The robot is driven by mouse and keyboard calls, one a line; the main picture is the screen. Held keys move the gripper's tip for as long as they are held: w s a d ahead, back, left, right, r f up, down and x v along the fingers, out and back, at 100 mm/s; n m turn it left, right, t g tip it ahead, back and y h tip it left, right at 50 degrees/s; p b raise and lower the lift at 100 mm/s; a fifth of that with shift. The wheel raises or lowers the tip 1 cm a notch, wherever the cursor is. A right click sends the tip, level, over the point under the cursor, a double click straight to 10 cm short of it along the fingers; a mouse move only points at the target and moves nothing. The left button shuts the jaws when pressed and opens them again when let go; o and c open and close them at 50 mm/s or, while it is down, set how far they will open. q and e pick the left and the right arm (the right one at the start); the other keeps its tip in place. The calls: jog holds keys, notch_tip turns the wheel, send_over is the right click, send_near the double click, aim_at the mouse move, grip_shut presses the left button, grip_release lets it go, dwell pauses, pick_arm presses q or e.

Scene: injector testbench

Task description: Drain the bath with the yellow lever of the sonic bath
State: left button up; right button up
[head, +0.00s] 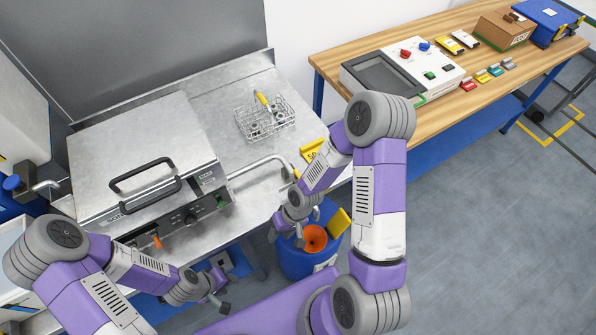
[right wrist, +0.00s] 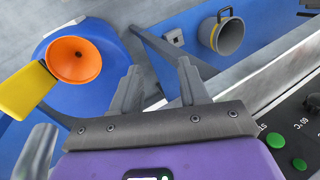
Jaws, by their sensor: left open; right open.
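The sonic bath (head: 150,160) stands on the steel bench in the head view, lid closed, with a black handle. A metal pipe (head: 258,163) curves from its right side; a small yellow part (head: 296,173) shows at the pipe's end, partly hidden by my right arm. I cannot tell for sure that it is the lever. My right gripper (head: 288,232) is open and empty, below the pipe and beside the blue drum; it also shows in the right wrist view (right wrist: 158,80). My left gripper (head: 222,290) is open and empty in front of the bench.
The blue drum (right wrist: 110,110) carries an orange funnel (right wrist: 75,60) and a yellow plate (right wrist: 22,90). A grey mug (right wrist: 230,36) is near the bench. A wire basket (head: 265,120) stands on the bench right of the bath. A yellow sign (head: 312,152) stands close to my right arm.

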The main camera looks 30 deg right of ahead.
jog(key=w+d+r+h+p, duration=0.1)
jog(key=w+d+r+p, duration=0.1)
jog(key=r, duration=0.4)
jog(key=w+d+r+n+h+p, duration=0.1)
jog(key=d+r+h+p, duration=0.1)
jog(key=d+r, duration=0.3)
jog(key=w+d+r+h+p, duration=0.1)
jog(key=d+r, duration=0.3)
jog(key=r, duration=0.5)
jog(key=shift+w+d+n+h+p, duration=0.2)
jog(key=shift+w+n+h+p, duration=0.1)
jog(key=shift+w+p, duration=0.4)
jog(key=shift+d+f, duration=0.15)
jog(key=shift+f, duration=0.05)
pick_arm(q)
notch_tip(320, 180, up, 7)
jog(key=b, duration=0.1)
pick_arm(e)
notch_tip(320, 180, down, 7)
jog(key=shift+w, duration=0.1)
pick_arm(q)
jog(key=shift+s, duration=0.1)
pick_arm(e)
jog(key=shift+c, duration=0.2)
grip_shut()
